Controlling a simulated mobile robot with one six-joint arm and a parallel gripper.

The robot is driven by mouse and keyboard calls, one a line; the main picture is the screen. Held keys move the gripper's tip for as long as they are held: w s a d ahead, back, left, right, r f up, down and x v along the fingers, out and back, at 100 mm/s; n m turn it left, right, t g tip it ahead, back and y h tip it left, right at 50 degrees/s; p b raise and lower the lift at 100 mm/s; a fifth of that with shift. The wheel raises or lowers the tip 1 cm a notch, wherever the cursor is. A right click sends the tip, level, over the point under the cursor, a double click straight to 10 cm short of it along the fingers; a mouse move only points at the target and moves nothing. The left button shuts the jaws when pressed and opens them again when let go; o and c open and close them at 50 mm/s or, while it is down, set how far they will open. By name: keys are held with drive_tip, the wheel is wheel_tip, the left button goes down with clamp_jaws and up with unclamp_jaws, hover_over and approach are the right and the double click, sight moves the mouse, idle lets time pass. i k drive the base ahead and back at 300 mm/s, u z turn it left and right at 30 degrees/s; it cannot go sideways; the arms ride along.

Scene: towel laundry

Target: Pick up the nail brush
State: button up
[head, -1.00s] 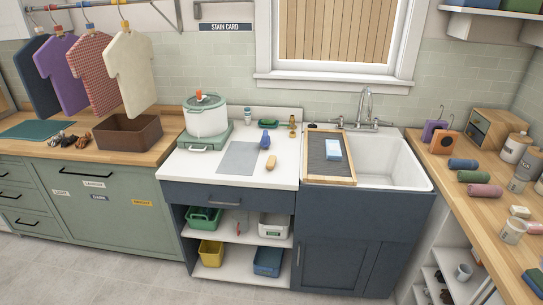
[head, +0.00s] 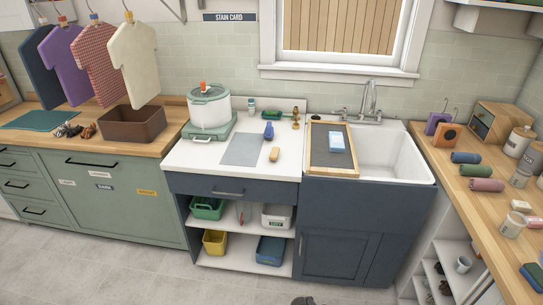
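A small tan, wooden-looking block (head: 274,154), which looks like the nail brush, lies on the white counter (head: 205,160) just right of a grey mat (head: 244,149). Its bristles cannot be made out. A blue object (head: 268,131) stands just behind it; it is too small to tell what it is. My gripper's fingers do not show. Only a small dark shape shows at the bottom edge, and I cannot tell what it is.
A white pot (head: 209,107) stands on a green base at the counter's back left. A framed dark board (head: 320,152) with a blue-and-white block (head: 337,142) lies by the sink (head: 394,161). A green dish (head: 271,114) and small bottles stand behind. The floor in front is clear.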

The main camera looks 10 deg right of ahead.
sight(274, 154)
drive_tip(key=z, duration=1.1)
drive_tip(key=k, duration=0.1)
drive_tip(key=u, duration=2.75)
drive_tip(key=i, duration=3.5)
drive_tip(key=u, duration=0.05)
